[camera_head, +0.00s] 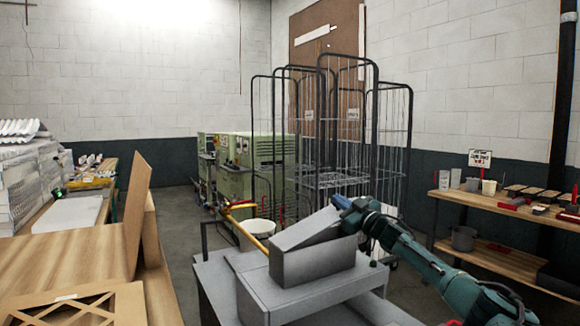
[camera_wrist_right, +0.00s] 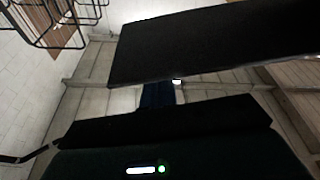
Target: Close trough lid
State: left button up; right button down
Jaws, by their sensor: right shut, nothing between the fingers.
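The grey trough (camera_head: 318,264) stands on a grey stand at lower centre of the head view. Its flat grey lid (camera_head: 305,229) is partly open, slanting up to the right above the trough. My right gripper (camera_head: 341,201) is shut and empty beside the lid's raised upper right end; I cannot tell whether it touches. In the right wrist view its blue fingers (camera_wrist_right: 158,94) show between two dark shapes. The upper dark slab may be the lid, but it is too dark to tell. My left gripper is not in view.
Wire cage trolleys (camera_head: 350,130) and green machines (camera_head: 255,155) stand behind the trough. A yellow bar (camera_head: 245,232) leans at its left. A wooden bench with a cardboard box (camera_head: 137,210) is at the left. A wooden shelf (camera_head: 500,208) stands by the right wall.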

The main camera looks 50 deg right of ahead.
notch_tip(320, 180, down, 7)
jog(key=d+m+h, duration=0.1)
jog(key=d+m, duration=0.1)
jog(key=m, duration=0.3)
jog(key=shift+s+h, duration=0.35)
jog(key=shift+h, duration=0.05)
jog(key=shift+a+g, duration=0.1)
jog(key=shift+g, duration=0.2)
